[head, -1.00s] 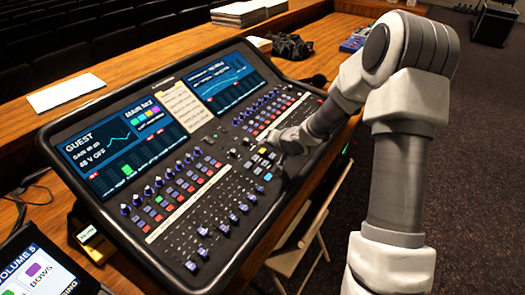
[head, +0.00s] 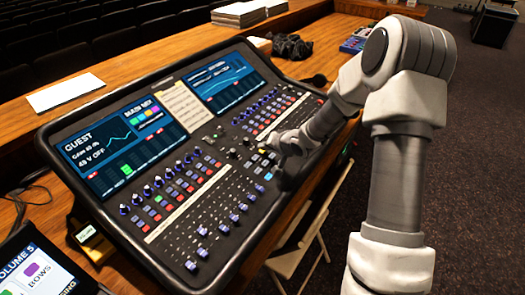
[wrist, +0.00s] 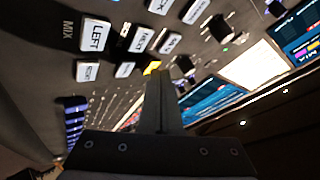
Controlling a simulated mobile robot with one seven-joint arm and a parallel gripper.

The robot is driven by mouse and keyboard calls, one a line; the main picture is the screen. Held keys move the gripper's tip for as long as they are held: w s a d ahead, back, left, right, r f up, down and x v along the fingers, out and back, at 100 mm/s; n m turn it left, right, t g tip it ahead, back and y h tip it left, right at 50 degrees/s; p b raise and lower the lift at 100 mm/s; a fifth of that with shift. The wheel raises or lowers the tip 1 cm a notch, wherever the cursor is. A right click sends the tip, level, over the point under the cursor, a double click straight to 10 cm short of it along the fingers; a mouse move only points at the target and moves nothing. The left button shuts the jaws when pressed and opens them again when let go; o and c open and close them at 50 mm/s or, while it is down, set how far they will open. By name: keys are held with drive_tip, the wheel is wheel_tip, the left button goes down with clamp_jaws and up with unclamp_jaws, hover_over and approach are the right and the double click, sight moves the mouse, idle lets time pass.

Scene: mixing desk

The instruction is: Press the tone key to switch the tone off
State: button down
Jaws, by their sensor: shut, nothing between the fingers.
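The mixing desk (head: 215,165) lies tilted on the wooden counter, with two screens along its top. My gripper (head: 272,143) is over the key cluster on the desk's right half. In the wrist view, its fingers (wrist: 160,82) are shut together and empty, pointing at the panel. A yellow key (wrist: 152,67) shows right beside the fingertips; I cannot tell whether they touch it. White keys around it include one marked LEFT (wrist: 94,36) and one marked NEXT (wrist: 141,38). I cannot read a tone label on any key, and the fingers may hide one.
Faders (head: 222,228) and rows of knobs (head: 165,180) surround the key cluster. A tablet (head: 38,270) is at the lower left. A white paper (head: 65,92) and a dark bundle (head: 290,47) lie on the counter. A folding chair (head: 300,245) stands below the desk's right edge.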

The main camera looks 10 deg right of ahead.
idle(0.5)
drive_tip(key=shift+s+r+p, duration=0.1)
drive_tip(key=shift+r+p, duration=0.6)
drive_tip(key=shift+p, duration=0.2)
drive_tip(key=r+p, duration=0.5)
drive_tip(key=shift+s+d, duration=0.15)
drive_tip(key=shift+d, duration=0.05)
idle(0.5)
